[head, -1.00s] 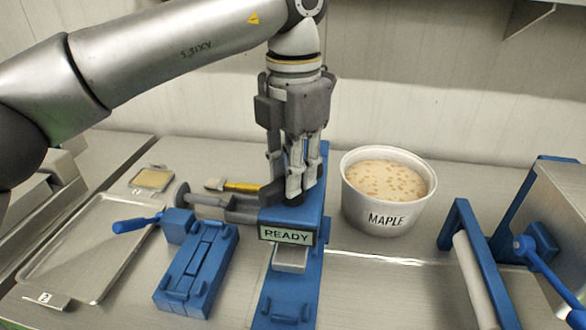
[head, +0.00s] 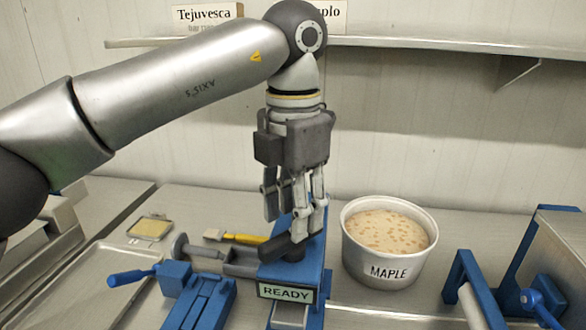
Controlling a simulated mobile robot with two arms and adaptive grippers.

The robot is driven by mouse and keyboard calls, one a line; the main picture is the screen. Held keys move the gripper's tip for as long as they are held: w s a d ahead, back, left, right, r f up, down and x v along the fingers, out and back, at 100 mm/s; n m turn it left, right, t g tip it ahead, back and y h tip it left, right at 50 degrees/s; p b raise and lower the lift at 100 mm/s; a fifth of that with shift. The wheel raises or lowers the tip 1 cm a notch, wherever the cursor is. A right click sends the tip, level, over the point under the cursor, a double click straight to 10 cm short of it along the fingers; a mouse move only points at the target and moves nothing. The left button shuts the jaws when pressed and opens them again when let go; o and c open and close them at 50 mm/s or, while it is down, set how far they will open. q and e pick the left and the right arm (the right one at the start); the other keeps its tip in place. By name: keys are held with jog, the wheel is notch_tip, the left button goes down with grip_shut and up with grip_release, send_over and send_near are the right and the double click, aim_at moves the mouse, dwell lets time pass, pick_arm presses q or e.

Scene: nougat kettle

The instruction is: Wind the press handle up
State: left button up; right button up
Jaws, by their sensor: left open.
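The blue press (head: 309,262) stands at the middle of the bench with a READY sign (head: 286,292) on its front. A dark handle bar (head: 274,249) lies across its top. My left gripper (head: 286,226) points down right over this bar, fingers apart. One finger is to the left and the others are to the right, close to the bar. I cannot tell whether they touch it. The fingers hide part of the bar and the press top. My right gripper is out of view.
A white MAPLE tub (head: 388,272) stands close right of the press. A blue-handled crank (head: 132,277) and blue fixture (head: 200,305) are at left, with a yellow-handled brush (head: 245,238) behind. A blue roller frame (head: 470,285) is at right. A shelf (head: 440,41) runs above.

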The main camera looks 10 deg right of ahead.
pick_arm(q)
notch_tip(320, 180, up, 9)
jog(key=shift+r, duration=0.15)
dwell(0.4)
